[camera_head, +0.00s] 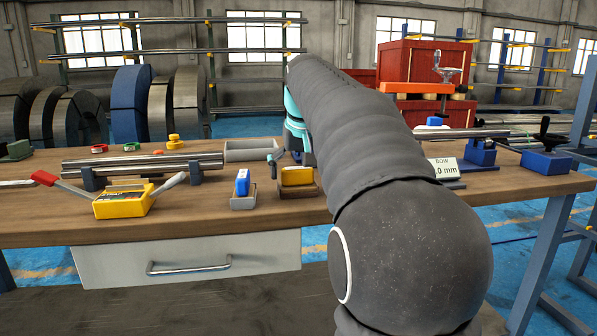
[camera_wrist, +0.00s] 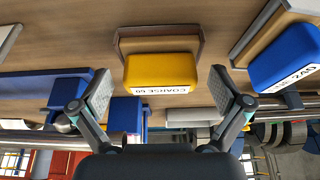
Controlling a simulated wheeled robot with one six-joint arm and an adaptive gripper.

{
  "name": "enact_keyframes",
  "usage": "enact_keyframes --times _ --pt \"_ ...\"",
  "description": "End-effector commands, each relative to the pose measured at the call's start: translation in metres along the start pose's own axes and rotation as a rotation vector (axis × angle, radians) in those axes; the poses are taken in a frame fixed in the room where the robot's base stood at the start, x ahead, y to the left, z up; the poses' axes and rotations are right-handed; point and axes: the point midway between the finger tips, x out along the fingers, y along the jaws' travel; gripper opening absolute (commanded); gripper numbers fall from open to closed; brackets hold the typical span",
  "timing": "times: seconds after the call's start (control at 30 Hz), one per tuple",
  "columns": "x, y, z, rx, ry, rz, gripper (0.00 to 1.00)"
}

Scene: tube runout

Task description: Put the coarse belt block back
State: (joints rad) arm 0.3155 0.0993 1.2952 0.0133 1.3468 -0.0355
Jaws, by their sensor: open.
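The yellow coarse belt block (camera_wrist: 160,70), labelled "COARSE 60", is in the upper middle of the wrist view. It appears to sit in a shallow brown holder (camera_wrist: 127,42). In the head view the yellow block (camera_head: 296,176) is in the brown holder (camera_head: 300,192) near the front of the bench, beside my arm. My gripper (camera_wrist: 161,84) is open, with one finger to each side of the block and gaps showing. In the head view only one dark finger shows, at the upper left of the block; my arm hides the rest.
A blue block (camera_head: 242,182), labelled "240" in the wrist view (camera_wrist: 285,58), stands in a grey holder (camera_head: 243,201) left of the yellow one.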

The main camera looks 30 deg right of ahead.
Motion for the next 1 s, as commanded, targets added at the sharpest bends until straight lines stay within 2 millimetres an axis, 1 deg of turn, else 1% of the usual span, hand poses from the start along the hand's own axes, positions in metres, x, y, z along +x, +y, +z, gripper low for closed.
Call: enact_keyframes --times 0.13,0.23,0.37,0.6,0.7,0.83,1.0 --pt "-0.004 0.0 -0.002 0.0 0.0 0.0 1.0" --pt "-0.013 0.0 -0.002 0.0 0.001 0.0 1.0" --pt "-0.035 0.0 -0.002 0.0 0.003 0.0 1.0" --pt "-0.084 0.0 -0.003 0.0 0.004 0.0 1.0" --pt "-0.1 0.0 -0.002 0.0 0.003 0.0 1.0" --pt "-0.115 0.0 -0.002 0.0 0.002 0.0 1.0" --pt "-0.122 0.0 -0.001 0.0 -0.001 0.0 1.0"
